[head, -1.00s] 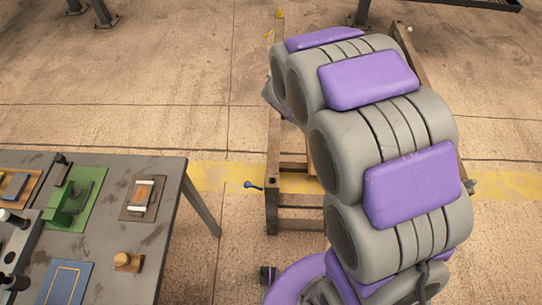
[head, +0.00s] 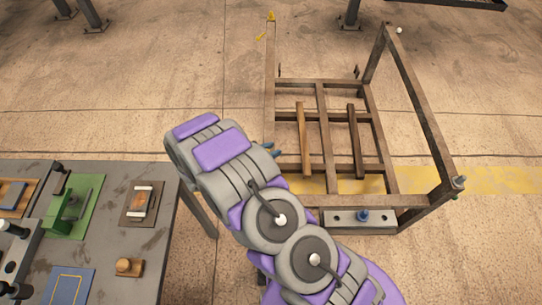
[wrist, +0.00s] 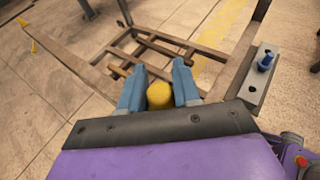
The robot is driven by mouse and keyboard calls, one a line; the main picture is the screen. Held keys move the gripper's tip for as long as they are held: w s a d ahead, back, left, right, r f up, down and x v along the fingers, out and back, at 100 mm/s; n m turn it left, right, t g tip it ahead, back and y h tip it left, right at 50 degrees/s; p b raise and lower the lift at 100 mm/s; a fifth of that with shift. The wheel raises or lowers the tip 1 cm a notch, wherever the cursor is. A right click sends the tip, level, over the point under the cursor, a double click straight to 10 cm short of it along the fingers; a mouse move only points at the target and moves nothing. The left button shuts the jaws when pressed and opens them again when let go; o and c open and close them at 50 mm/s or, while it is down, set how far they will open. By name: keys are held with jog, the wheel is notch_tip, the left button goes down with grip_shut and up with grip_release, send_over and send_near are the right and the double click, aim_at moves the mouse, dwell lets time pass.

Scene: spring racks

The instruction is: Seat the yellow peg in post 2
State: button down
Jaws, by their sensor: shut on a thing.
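My gripper (wrist: 158,88) has blue fingers shut on the yellow peg (wrist: 160,96), whose rounded end shows between them in the wrist view. In the head view blue fingertips (head: 271,149) peek out beyond my arm, near the left side of the brown rack frame (head: 323,150); the peg is hidden there. The rack's back left post (head: 271,60) has a yellow top. Its back right post (head: 384,55) has a white knob nearby, and the front right corner (head: 459,182) has a blue-green fitting. The front left corner is behind my arm. No numbers are readable, so I cannot tell which is post 2.
A grey plate (head: 335,217) with a blue knob (head: 362,216) lies at the rack's front; it also shows in the wrist view (wrist: 254,88). A grey workbench (head: 135,250) with a green fixture (head: 70,208) and blue mat (head: 62,287) stands left. Open floor lies behind.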

jog(key=shift+s+d+f, duration=0.1)
jog(key=shift+s+f, duration=0.5)
jog(key=shift+s, duration=0.35)
jog(key=shift+d+m+g, duration=0.15)
jog(key=shift+m+g, duration=0.15)
jog(key=shift+s+f, duration=0.1)
jog(key=shift+f, duration=0.1)
jog(key=shift+f+b, duration=0.5)
jog(key=shift+f, duration=2.25)
notch_tip(320, 180, down, 7)
jog(key=b, duration=0.1)
dwell(2.5)
jog(key=c, duration=0.7)
grip_release()
jog(key=shift+s, duration=0.1)
